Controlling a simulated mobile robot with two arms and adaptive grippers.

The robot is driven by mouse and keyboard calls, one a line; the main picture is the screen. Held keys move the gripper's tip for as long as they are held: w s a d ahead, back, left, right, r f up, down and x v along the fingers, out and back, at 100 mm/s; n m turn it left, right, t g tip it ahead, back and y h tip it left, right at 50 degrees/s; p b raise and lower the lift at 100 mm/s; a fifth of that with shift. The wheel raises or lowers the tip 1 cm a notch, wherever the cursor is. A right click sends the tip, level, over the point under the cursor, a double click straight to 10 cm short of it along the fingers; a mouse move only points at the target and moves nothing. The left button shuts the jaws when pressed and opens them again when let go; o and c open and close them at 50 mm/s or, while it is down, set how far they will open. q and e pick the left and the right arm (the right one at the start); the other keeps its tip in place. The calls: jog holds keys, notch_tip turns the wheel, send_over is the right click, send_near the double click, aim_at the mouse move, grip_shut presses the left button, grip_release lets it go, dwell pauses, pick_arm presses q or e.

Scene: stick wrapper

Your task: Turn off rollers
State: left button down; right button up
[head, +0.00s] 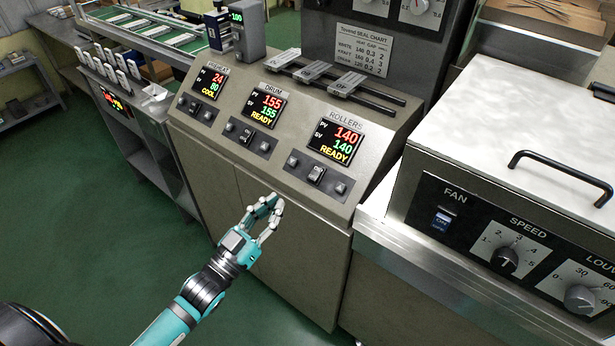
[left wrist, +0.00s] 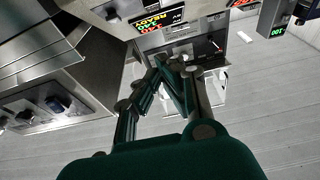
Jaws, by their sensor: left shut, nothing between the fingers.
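The rollers display (head: 337,140) is on the sloped face of a grey control cabinet. It reads PV 140, SV 140 and READY. Below it is a dark strip with a rocker switch (head: 316,173) in the middle and a button at each side. My left gripper (head: 273,205), with teal links, is shut and empty. It is in front of the cabinet, below and left of the rollers switch, apart from it in the picture. In the left wrist view the closed fingers (left wrist: 170,64) point toward the cabinet, with a lit READY display (left wrist: 145,18) beyond them.
The drum display (head: 263,107) reads 155 and READY; the preheat display (head: 209,82) reads 24 and COOL. Each has its own switch strip. Sliding levers (head: 312,71) are above. A machine with fan switch and dials (head: 504,257) stands at right. Green floor (head: 90,220) is clear at left.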

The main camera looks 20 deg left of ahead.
aim_at(315, 174)
pick_arm(q)
jog(key=shift+w, duration=0.1)
jog(key=w+d+f+p, duration=0.1)
jog(key=w+d+p, duration=0.2)
jog(key=w, duration=0.7)
jog(key=shift+w+d, duration=0.4)
jog(key=shift+d, duration=0.1)
